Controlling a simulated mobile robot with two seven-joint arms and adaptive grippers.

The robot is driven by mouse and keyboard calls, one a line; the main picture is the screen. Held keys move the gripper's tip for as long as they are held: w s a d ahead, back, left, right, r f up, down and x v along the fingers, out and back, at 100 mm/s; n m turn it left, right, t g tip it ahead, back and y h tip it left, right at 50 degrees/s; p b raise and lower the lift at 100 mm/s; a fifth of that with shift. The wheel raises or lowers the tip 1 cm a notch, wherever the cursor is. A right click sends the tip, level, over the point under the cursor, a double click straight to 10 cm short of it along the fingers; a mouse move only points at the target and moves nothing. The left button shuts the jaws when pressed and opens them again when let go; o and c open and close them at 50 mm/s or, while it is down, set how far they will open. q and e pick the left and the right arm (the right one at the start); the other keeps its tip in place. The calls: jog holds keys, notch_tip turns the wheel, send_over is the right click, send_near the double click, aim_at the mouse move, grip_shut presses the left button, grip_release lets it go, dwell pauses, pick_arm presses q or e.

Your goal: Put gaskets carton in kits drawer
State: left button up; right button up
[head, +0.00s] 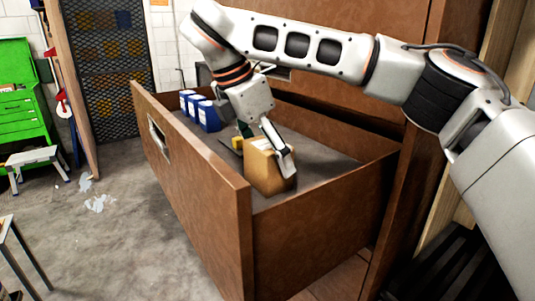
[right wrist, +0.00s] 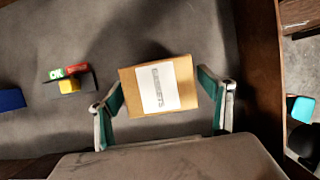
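The gaskets carton (head: 262,165) is a tan box with a white label on top; it also shows in the right wrist view (right wrist: 158,88). It is inside the open brown drawer (head: 198,185), near the end closest to me. My right gripper (right wrist: 160,90) has one finger on each side of the carton, and the pads appear to meet its sides. In the head view, the right gripper (head: 268,143) reaches down into the drawer. I cannot tell whether the carton's underside touches the drawer floor. My left gripper is not in view.
Several blue-and-white boxes (head: 208,117) stand at the drawer's far end. A small dark holder with green, red and yellow pieces (right wrist: 69,82) lies beside the carton. The drawer walls rise around them. Grey drawer floor is bare between the items. A green cabinet (head: 17,90) stands far left.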

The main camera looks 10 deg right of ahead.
jog(key=shift+r, duration=0.1)
jog(key=v, duration=1.2)
